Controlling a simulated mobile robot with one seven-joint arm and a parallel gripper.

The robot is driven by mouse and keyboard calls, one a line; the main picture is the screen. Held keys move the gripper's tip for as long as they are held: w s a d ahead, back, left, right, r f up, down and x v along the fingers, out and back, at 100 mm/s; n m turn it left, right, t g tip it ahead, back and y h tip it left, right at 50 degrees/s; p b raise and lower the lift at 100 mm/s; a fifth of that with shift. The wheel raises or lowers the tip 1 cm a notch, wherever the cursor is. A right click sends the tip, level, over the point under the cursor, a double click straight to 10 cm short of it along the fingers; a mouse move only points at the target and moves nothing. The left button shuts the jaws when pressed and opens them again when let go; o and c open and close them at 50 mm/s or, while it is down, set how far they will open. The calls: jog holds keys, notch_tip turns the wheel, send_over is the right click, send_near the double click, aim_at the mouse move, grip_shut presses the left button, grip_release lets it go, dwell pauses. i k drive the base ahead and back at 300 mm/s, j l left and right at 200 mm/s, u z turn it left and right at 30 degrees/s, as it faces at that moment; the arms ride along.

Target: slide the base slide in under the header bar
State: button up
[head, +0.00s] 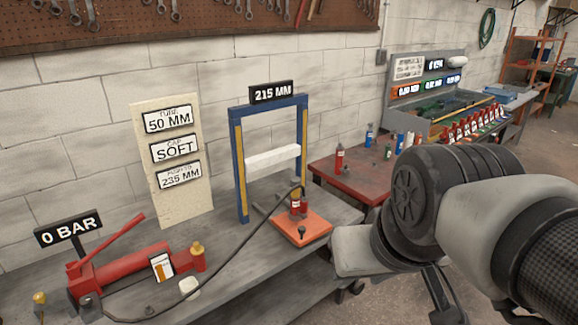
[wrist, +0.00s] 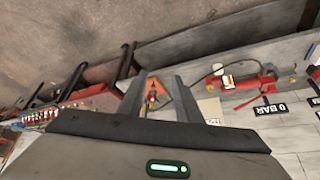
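The base slide (head: 316,229) is an orange plate on the bench in front of the press frame, with a small red cylinder (head: 295,206) and a dark knob on it. It sits forward and right of the blue press frame (head: 239,165). A white horizontal bar (head: 272,160) spans between the posts, above the bench; a blue top beam (head: 262,105) lies higher. My gripper (wrist: 160,78) is open and empty in the wrist view. The slide also shows there, small and distant between the fingers (wrist: 158,112). In the head view my arm covers the right foreground.
A red hand pump (head: 128,270) with a raised lever stands at the left of the bench. A black hose runs from it to the cylinder. A sign board (head: 188,210) leans at the back. A red table (head: 350,180) with bottles stands to the right.

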aim_at(301, 232)
jog(key=i+l, duration=0.1)
jog(key=i, duration=0.35)
jog(key=i+l+z, duration=0.1)
jog(key=i, duration=0.4)
